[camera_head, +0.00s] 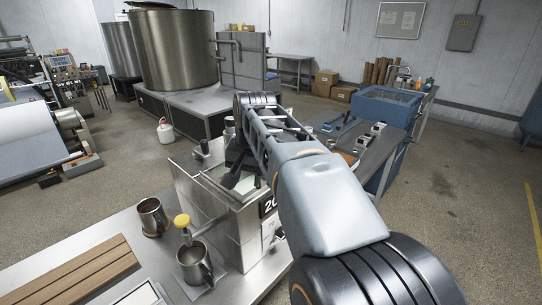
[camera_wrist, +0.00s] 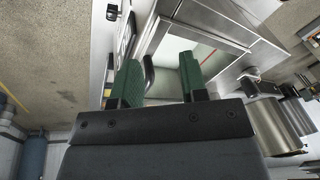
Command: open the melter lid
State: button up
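The melter (camera_head: 222,225) is a square stainless steel box on the bench, with a tap on its front and a dark label reading "20". Its top shows a pale, slightly green area (camera_head: 246,184) partly hidden by my arm. In the wrist view the melter top (camera_wrist: 183,50) is a steel frame around a whitish surface; I cannot tell whether this is lid or interior. A dark curved bar like a handle (camera_wrist: 149,72) shows between my green fingertips. My gripper (camera_wrist: 161,80) is open, its fingers apart on either side of that bar, with no clear contact.
Two metal mugs (camera_head: 151,217) (camera_head: 194,264) stand on the bench (camera_head: 95,240) near the yellow-knobbed tap (camera_head: 183,221). Wooden slats (camera_head: 75,272) lie front left. A large steel tank (camera_head: 175,48) stands behind, and a blue bin (camera_head: 385,106) is at right. Open floor lies further right.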

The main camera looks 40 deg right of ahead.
jog(key=w+d+r+m+p, duration=0.1)
jog(key=d+r+m+p, duration=0.1)
jog(key=d+r+m, duration=0.7)
jog(key=shift+n+g, duration=0.3)
jog(key=shift+n, duration=0.6)
jog(key=w+f, duration=0.1)
jog(key=f, duration=0.2)
jog(key=d+f+b, duration=0.1)
jog(key=f, duration=0.3)
jog(key=w+d+f, duration=0.1)
jog(key=f, duration=0.3)
jog(key=shift+w+d, duration=0.1)
jog(key=shift+w, duration=0.2)
grip_shut()
